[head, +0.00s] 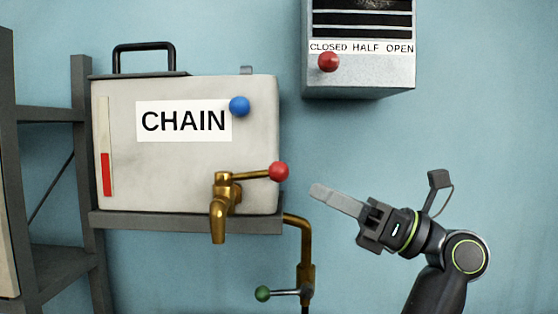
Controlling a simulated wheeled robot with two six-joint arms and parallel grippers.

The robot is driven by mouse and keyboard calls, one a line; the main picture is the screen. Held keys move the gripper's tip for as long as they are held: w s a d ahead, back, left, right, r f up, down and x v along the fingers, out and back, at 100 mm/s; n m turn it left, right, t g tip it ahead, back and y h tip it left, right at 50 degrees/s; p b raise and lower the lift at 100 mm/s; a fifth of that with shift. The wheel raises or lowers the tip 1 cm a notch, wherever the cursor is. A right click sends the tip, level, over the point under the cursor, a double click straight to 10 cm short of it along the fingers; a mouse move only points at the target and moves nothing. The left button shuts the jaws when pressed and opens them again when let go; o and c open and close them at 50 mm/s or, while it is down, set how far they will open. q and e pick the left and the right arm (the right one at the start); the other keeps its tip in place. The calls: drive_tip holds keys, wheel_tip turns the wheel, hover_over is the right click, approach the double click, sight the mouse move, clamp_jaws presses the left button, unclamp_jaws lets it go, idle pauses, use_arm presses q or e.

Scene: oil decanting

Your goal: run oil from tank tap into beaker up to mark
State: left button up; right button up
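A pale tank (190,181) labelled CHAIN has a brass tap (222,200) low on its front. The tap's lever ends in a red knob (279,172) and points right; its spout points down. A strip gauge (104,150) on the tank's left side shows red in its lower part. My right gripper and the beaker are not in view.
The tank stands on a dark shelf (150,222). A blue knob (239,106) is on its front. A brass pipe (305,240) with a green-knobbed lever (263,294) is below right. A wall box (360,75) marked CLOSED HALF OPEN has a red knob (329,62).

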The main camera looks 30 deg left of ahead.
sight(279, 172)
use_arm(q)
drive_tip(key=p+x, duration=0.3)
drive_tip(key=x, duration=0.4)
drive_tip(key=shift+a+r, duration=0.2)
drive_tip(key=shift+a, duration=0.15)
drive_tip(key=shift+s+a, duration=0.2)
drive_tip(key=shift+a, duration=0.2)
drive_tip(key=shift+r, duration=0.1)
drive_tip(key=c, duration=0.7)
clamp_jaws()
